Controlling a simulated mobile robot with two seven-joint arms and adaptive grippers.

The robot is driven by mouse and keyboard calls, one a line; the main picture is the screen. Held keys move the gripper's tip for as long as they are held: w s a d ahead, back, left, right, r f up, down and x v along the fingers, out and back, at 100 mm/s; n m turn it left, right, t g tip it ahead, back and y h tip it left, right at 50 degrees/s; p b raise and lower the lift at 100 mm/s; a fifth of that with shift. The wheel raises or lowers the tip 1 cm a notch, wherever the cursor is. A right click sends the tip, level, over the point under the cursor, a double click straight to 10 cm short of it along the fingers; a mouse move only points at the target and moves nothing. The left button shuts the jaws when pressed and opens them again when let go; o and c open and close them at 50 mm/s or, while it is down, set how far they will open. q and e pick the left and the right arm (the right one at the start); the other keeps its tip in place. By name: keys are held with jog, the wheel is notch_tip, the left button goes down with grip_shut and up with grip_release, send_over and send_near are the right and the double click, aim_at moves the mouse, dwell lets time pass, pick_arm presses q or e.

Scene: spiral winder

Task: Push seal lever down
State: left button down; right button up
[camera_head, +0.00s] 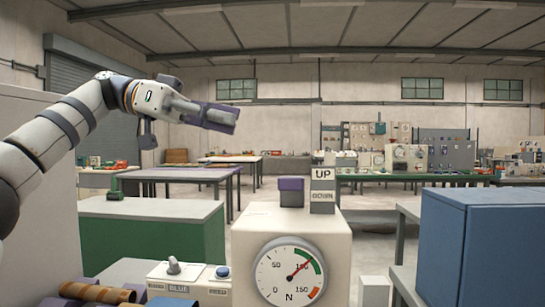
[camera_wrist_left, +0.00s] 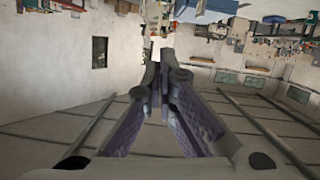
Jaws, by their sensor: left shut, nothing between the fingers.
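A short block with a purple top, which looks like the seal lever (camera_head: 291,190), stands on top of a cream machine housing (camera_head: 335,245). A grey sign (camera_head: 322,208) beside it on the right reads UP above and what looks like DOWN below. The block's purple top is about level with the space between the two words. My left gripper (camera_head: 236,119) is shut and empty, raised in the air above and to the left of the block, apart from it. In the left wrist view its purple-padded fingers (camera_wrist_left: 163,62) meet at the tips. My right gripper is not in view.
A round gauge (camera_head: 290,275) marked N is on the housing's front. A control box (camera_head: 185,283) with a toggle and blue button stands left of it. Spools (camera_head: 98,292) lie at lower left. A blue cabinet (camera_head: 485,245) stands right. The air around my left gripper is free.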

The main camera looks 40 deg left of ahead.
pick_arm(q)
jog(key=b, duration=0.1)
send_over(292, 181)
jog(key=w+a, duration=0.1)
jog(key=a, duration=0.2)
notch_tip(292, 181, down, 3)
jog(key=shift+w+r, duration=0.15)
jog(key=shift+r, duration=0.05)
jog(key=shift+s+f+b, duration=0.2)
jog(key=shift+f, duration=0.7)
jog(key=shift+s+f+b, duration=0.15)
jog(key=shift+f, duration=0.7)
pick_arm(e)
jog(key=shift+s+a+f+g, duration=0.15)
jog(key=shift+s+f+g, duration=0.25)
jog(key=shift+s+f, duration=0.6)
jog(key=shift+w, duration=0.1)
pick_arm(q)
jog(key=shift+a, duration=0.1)
